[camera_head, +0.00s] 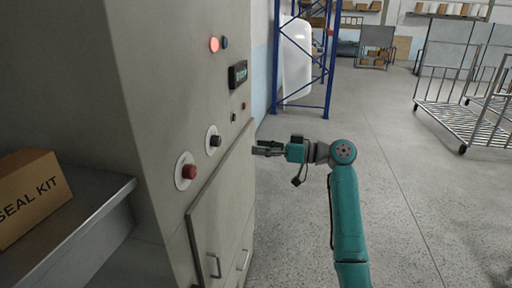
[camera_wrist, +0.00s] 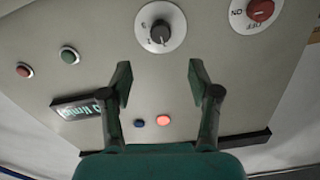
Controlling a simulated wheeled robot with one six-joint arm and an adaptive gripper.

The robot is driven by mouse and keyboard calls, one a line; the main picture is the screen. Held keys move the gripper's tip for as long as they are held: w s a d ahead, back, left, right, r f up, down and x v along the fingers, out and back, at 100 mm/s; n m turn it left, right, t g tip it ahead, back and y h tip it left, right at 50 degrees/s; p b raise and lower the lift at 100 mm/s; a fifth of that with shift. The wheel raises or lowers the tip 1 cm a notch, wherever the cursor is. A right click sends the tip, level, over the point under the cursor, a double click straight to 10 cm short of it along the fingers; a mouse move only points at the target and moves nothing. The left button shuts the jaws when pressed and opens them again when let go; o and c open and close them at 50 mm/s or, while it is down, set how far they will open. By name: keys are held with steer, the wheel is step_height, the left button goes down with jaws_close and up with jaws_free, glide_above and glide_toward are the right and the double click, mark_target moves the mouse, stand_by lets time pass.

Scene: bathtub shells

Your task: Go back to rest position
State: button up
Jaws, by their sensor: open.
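My teal arm reaches up in the head view, with my gripper (camera_head: 262,149) pointing left at the face of a beige machine cabinet (camera_head: 150,100). In the wrist view my gripper (camera_wrist: 159,85) is open and empty, its two fingers apart in front of the panel. Between and beyond the fingertips is a black rotary knob (camera_wrist: 160,33) on a white round plate, which also shows in the head view (camera_head: 215,140). A red knob (camera_wrist: 260,9) marked ON and OFF sits to its right; it also shows in the head view (camera_head: 189,171). I cannot tell whether the fingers touch anything.
A lit red lamp (camera_head: 214,44), a blue lamp (camera_head: 225,42) and a small display (camera_head: 238,74) are on the panel. A SEAL KIT box (camera_head: 32,196) lies on a shelf at left. A blue rack (camera_head: 327,60) and wire carts (camera_head: 470,105) stand behind.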

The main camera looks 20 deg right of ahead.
stand_by(0.3)
steer(key=s+a+f+m+t+h, duration=0.1)
steer(key=s+a+f+m+h, duration=0.15)
steer(key=f, duration=0.75)
steer(key=s+a+f+m+t+h, duration=0.1)
steer(key=s+a+f+m+h, duration=0.2)
steer(key=f, duration=0.7)
steer(key=s+a+f+m+t+h, duration=0.1)
steer(key=s+f+m+h, duration=0.2)
steer(key=f, duration=0.8)
steer(key=s+a+f+m+h, duration=0.2)
steer(key=s+f, duration=0.6)
steer(key=s, duration=0.4)
steer(key=s+f+h, duration=0.2)
steer(key=s+h, duration=0.2)
steer(key=s, duration=1.9)
steer(key=s+a+r+n+t, duration=0.1)
steer(key=s+r+n, duration=0.1)
steer(key=s+r, duration=1.1)
steer(key=s, duration=0.3)
steer(key=shift+a, duration=0.3)
